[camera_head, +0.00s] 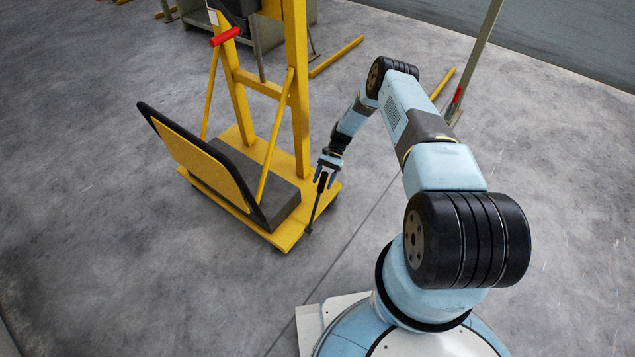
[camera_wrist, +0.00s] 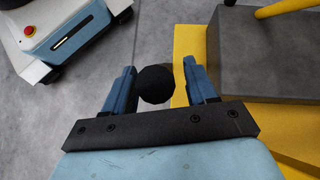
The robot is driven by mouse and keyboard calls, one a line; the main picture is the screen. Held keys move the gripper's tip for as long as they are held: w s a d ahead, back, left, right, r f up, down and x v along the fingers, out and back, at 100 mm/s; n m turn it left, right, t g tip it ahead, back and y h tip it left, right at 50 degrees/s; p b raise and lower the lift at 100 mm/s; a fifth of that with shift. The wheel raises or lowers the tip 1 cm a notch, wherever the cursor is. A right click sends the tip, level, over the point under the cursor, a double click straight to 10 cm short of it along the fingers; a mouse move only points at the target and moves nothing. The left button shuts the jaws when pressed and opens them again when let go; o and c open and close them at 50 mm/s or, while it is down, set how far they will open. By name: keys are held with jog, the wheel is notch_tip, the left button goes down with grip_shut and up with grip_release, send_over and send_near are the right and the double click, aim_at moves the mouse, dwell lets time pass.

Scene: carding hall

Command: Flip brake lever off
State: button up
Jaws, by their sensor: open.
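The brake lever (camera_head: 316,203) looks like a thin black rod at the near right corner of the yellow wheeled cart (camera_head: 290,236). It leans a little to the right in the head view, and its foot is by the cart's base. In the wrist view its round black knob (camera_wrist: 155,84) sits between the two blue fingers. My gripper (camera_head: 326,177) is open around the knob at the lever's top. The lever's rod is hidden below the knob there.
The cart carries a dark grey block (camera_head: 284,203), a tilted black-edged panel (camera_head: 205,165) and yellow uprights (camera_head: 299,95). A red handle (camera_head: 225,37) tops a yellow rod at its left. A post with a red grip (camera_head: 457,95) stands behind my arm. The floor (camera_head: 110,260) at left is clear.

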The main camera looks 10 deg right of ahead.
jog(key=v, duration=1.3)
jog(key=shift+w, duration=0.15)
